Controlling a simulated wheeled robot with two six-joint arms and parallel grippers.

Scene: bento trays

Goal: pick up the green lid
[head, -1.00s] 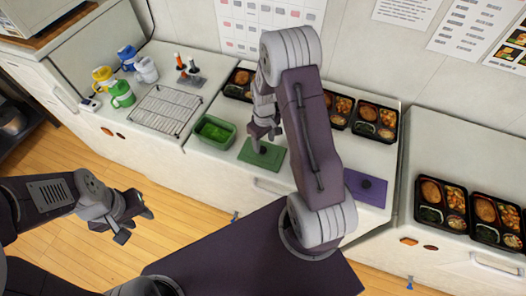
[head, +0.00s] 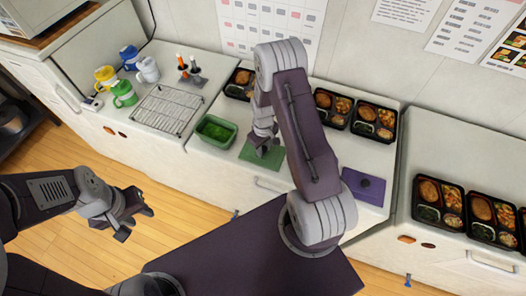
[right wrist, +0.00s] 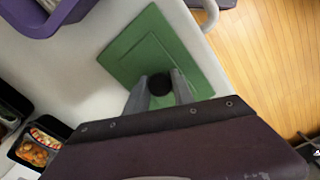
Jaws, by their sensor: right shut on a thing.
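The green lid (head: 249,155) is a flat square plate near the counter's front edge in the head view. My right gripper (head: 262,150) is down over it. In the right wrist view my right gripper (right wrist: 160,88) is shut on the dark round knob of the green lid (right wrist: 128,52), one finger on each side. The lid looks flat and at counter height; I cannot tell whether it touches the counter. My left gripper (head: 136,219) is open and empty over the floor at the left.
A green tub (head: 215,130) stands just left of the lid. A wire rack (head: 172,108) and mugs are farther left. A purple lid (head: 363,186) lies to the right. A purple container (right wrist: 42,22) shows in the right wrist view. Food trays (head: 358,113) line the back.

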